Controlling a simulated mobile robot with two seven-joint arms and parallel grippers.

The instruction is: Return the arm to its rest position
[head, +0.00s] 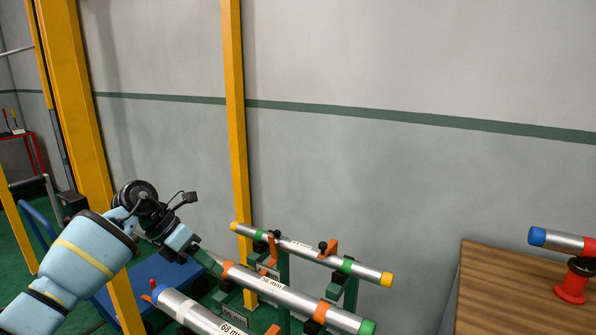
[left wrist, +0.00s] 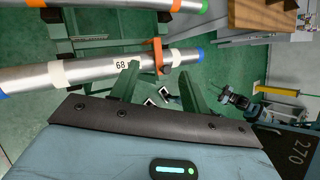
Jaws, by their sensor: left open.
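My left gripper (head: 212,266) is in the lower left of the head view, its dark green fingers close above the pipes. In the left wrist view its two fingers (left wrist: 158,88) stand wide apart with nothing held between them. The silver 68 mm pipe (head: 195,316) with blue ends lies in front; in the left wrist view the 68 mm pipe (left wrist: 92,70) crosses just beyond the fingers. The 56 mm pipe (head: 290,296) and a thinner yellow-capped pipe (head: 310,254) lie behind it on green stands. I cannot identify my right gripper in either view.
A yellow post (head: 237,150) rises behind the pipes, and a wider yellow post (head: 75,110) stands at left. A wooden table (head: 520,290) at right holds a blue-and-red-ended pipe (head: 560,241) on a red stand (head: 573,284). Space above the pipes is clear.

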